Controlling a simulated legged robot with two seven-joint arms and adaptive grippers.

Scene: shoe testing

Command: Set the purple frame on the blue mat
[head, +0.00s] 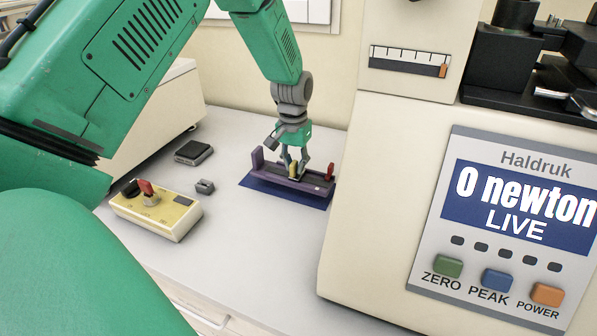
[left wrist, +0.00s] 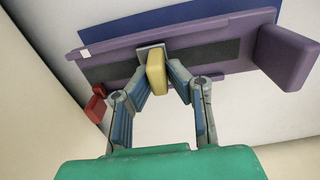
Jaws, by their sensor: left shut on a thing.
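The purple frame (head: 262,170) is a long tray-like piece with a dark strip, a raised purple end block, a yellow grip and a red part at the other end. My left gripper (head: 296,170) is shut on its yellow grip. The frame is over the blue mat (head: 285,192) on the table; whether it touches the mat I cannot tell. In the left wrist view the fingers (left wrist: 157,78) close on the yellow grip, with the purple frame (left wrist: 215,32) beyond and a strip of blue mat (left wrist: 150,18) past its edge. My right gripper is not in view.
A large machine with a "0 newton LIVE" display (head: 515,205) stands at the right. A yellow control box (head: 157,213) with a red switch, a small grey block (head: 205,186) and a dark flat box (head: 194,152) lie left of the mat. The table (head: 255,235) in front is clear.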

